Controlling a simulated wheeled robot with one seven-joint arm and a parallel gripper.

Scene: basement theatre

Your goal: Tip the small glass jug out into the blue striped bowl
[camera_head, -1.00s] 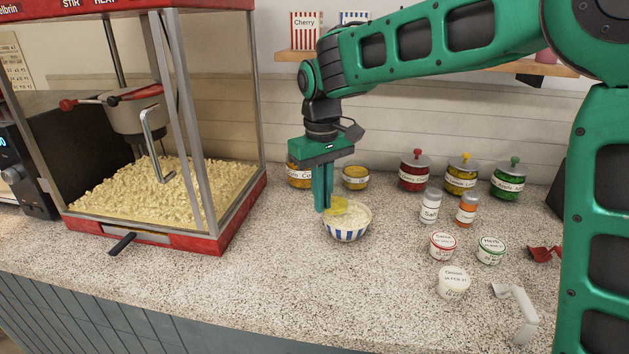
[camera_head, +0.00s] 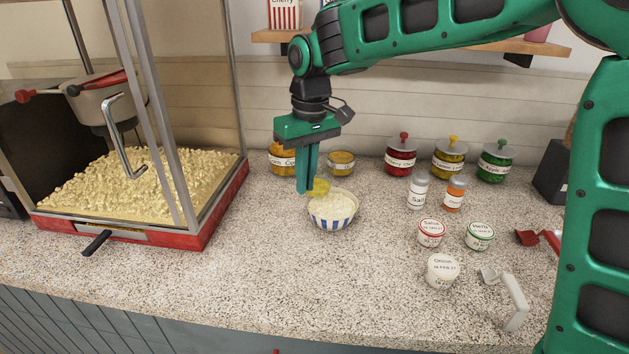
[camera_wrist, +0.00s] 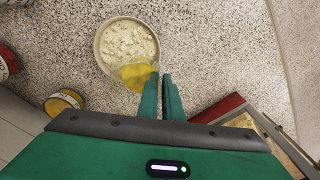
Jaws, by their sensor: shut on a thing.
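The blue striped bowl (camera_head: 333,210) stands on the speckled counter, filled with pale popcorn. It also shows in the wrist view (camera_wrist: 98,47). The small glass jug (camera_head: 320,188) holds yellow liquid and is at the bowl's left rear rim. In the wrist view the jug (camera_wrist: 136,75) overlaps the bowl's edge, beside my fingertips. My gripper (camera_head: 304,190) points down and is shut on the jug. Its fingers also show in the wrist view (camera_wrist: 161,88). I cannot tell how far the jug is tilted or whether liquid is running out.
A popcorn machine (camera_head: 215,213) stands at the left. Lidded jars (camera_head: 400,158) line the back wall. Shakers (camera_head: 418,192), small labelled tubs (camera_head: 430,233) and a white scoop (camera_head: 513,300) are at the right. The counter in front of the bowl is clear.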

